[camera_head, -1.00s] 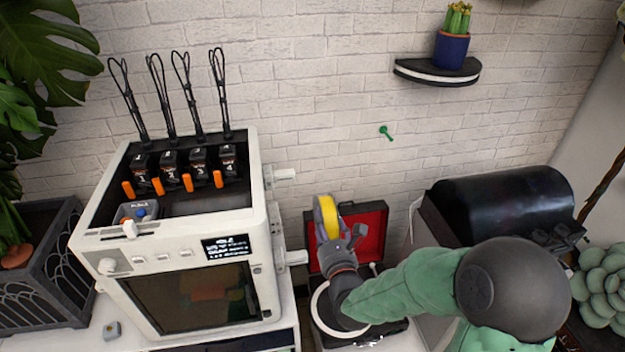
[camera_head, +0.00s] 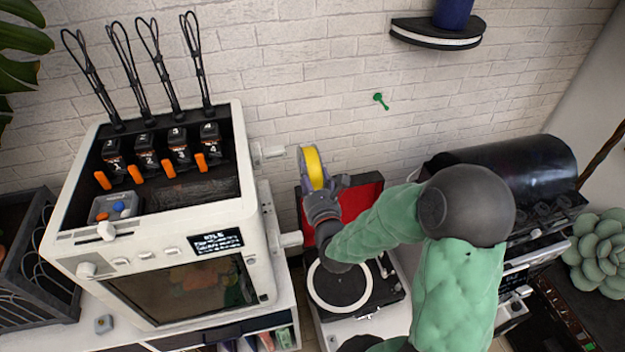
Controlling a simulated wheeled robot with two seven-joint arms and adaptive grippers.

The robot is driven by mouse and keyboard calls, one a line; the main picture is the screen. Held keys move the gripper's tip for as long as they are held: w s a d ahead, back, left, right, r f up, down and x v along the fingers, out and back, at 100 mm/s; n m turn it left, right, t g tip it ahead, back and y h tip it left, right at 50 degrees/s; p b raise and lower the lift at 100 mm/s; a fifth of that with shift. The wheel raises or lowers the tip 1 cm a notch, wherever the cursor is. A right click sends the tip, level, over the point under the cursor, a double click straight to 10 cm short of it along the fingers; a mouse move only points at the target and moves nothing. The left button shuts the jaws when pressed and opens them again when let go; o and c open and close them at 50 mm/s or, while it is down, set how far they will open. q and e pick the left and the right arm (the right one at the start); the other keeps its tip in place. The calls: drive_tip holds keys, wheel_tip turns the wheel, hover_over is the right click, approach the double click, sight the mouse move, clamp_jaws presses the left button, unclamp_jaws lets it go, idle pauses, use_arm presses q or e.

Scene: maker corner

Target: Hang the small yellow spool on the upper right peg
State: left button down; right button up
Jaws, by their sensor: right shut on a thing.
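The small yellow spool (camera_head: 313,166), with grey sides, is held upright in my right gripper (camera_head: 322,188). The gripper is shut on it, and the fingers hide its lower part. A white upper peg (camera_head: 272,152) sticks out from the right side of the white printer (camera_head: 160,236). The spool is a short way to the right of this peg and apart from it in the picture. A lower white peg (camera_head: 291,240) sits below on the same side. Both pegs look empty. My left gripper is not in view.
A turntable (camera_head: 384,290) with an open red-lined lid lies below my right arm. A black cylindrical machine (camera_head: 505,180) stands at the right. A small green hook (camera_head: 380,100) and a dark shelf (camera_head: 435,38) are on the brick wall. The wall space above the spool is clear.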

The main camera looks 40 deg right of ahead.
drive_tip(key=shift+f+p+x, duration=0.15)
drive_tip(key=shift+p+x, duration=0.2)
drive_tip(key=shift+x, duration=2.2)
drive_tip(key=shift+f+p+x, duration=0.2)
drive_tip(key=shift+p+x, duration=0.1)
drive_tip(key=shift+x, duration=2.25)
drive_tip(key=shift+w, duration=0.25)
drive_tip(key=shift+w+a, duration=0.55)
drive_tip(key=shift+a, duration=0.55)
drive_tip(key=shift+w+a, duration=0.6)
drive_tip(key=shift+a, duration=0.45)
drive_tip(key=shift+w+a, duration=0.55)
drive_tip(key=shift+a, duration=0.55)
drive_tip(key=shift+f+b, duration=0.3)
drive_tip(key=shift+b, duration=0.2)
drive_tip(key=o, duration=1.5)
drive_tip(key=shift+o, duration=0.2)
